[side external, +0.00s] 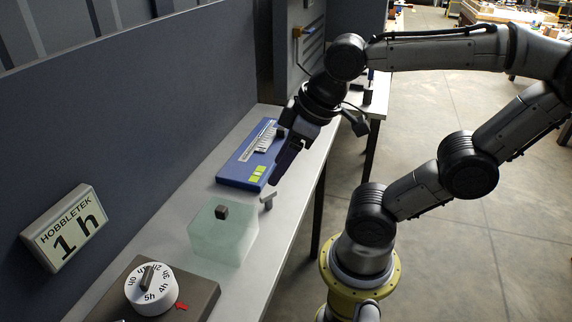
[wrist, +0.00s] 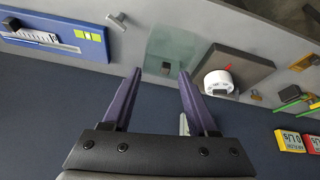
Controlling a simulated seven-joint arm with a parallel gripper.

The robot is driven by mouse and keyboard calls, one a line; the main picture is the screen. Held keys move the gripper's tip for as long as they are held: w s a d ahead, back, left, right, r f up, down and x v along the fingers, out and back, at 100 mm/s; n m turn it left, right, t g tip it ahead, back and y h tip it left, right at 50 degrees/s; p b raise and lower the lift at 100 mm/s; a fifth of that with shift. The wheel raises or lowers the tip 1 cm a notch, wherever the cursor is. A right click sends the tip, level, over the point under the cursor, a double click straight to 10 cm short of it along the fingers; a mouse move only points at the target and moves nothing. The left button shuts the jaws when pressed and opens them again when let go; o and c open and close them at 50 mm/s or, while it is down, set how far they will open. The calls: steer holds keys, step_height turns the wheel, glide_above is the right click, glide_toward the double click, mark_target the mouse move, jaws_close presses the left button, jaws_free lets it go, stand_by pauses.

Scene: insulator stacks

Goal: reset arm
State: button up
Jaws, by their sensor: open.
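My gripper (side external: 285,160) hangs over the bench near the blue board. In the wrist view my gripper (wrist: 158,72) shows two purple fingers spread wide apart, with nothing held between them. A pale green glass-like block (side external: 224,238) with a small dark cube (side external: 222,212) on it stands on the bench in front of the gripper. The block also shows beyond the fingertips in the wrist view (wrist: 182,45). No insulator stack can be made out clearly in either view.
A blue board (side external: 233,176) with a white scale and green labels lies behind the block. A white dial (side external: 150,289) sits on a brown base at the front. A small grey T-shaped piece (side external: 268,200) stands near the bench edge.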

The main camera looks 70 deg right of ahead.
steer(key=shift+s+d+f+m, duration=0.1)
steer(key=shift+s+f+m, duration=0.4)
steer(key=shift+m, duration=0.4)
steer(key=shift+r, duration=0.15)
stand_by(0.6)
